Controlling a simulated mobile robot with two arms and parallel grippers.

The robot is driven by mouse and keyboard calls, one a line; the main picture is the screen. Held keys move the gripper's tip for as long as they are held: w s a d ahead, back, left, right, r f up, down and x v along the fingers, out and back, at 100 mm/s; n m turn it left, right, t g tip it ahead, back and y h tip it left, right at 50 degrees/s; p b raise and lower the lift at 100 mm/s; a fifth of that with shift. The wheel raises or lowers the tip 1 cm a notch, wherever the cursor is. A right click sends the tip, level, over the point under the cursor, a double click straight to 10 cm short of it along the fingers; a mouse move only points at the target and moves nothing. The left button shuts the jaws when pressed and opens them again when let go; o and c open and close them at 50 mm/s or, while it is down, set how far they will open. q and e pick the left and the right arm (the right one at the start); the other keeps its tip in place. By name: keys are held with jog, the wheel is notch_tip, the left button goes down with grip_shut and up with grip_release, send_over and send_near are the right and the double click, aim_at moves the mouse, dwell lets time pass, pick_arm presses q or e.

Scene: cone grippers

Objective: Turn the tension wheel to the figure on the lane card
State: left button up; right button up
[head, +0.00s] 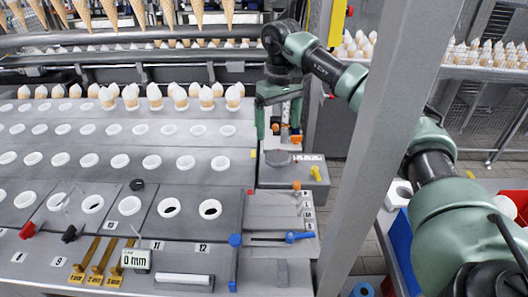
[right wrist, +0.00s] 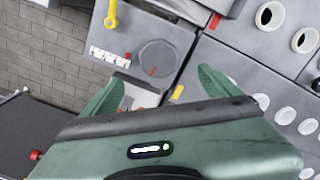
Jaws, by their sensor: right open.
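The grey wheel (head: 278,158) sits on a grey block at the right end of the machine. It also shows in the right wrist view (right wrist: 157,58), round and flat, with a short red mark near its edge. A white strip of small marks lies beside it, too small to read. My right gripper (head: 279,120) is open and empty, above and behind the wheel in the head view. In the right wrist view its two fingers (right wrist: 158,88) are spread, with the wheel beyond them, apart from both.
A yellow lever (head: 315,173) stands close beside the wheel, and a blue-handled lever (head: 290,237) lies nearer. A grey post (head: 390,130) stands right of the block. Cones with white tops (head: 180,95) line the plate's back. Brass slides (head: 95,262) are at the front.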

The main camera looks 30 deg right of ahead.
aim_at(277, 155)
jog(key=shift+s+d+f+b, duration=0.15)
jog(key=shift+f+b, duration=0.25)
jog(key=shift+f, duration=0.15)
jog(key=shift+s+f, duration=0.1)
jog(key=shift+s, duration=0.05)
jog(key=shift+f+b, duration=0.2)
jog(key=shift+b, duration=0.3)
jog(key=shift+w+f, duration=0.2)
jog(key=shift+f, duration=0.05)
notch_tip(277, 155, down, 7)
jog(key=shift+r+p, duration=0.2)
jog(key=shift+p, duration=0.4)
jog(key=shift+w+f, duration=0.1)
jog(key=shift+f, duration=0.4)
jog(key=c, duration=1.4)
pick_arm(q)
jog(key=shift+w+a+f, duration=0.1)
jog(key=shift+w+f, duration=0.3)
jog(key=shift+f, duration=0.1)
pick_arm(e)
jog(key=shift+o, duration=0.2)
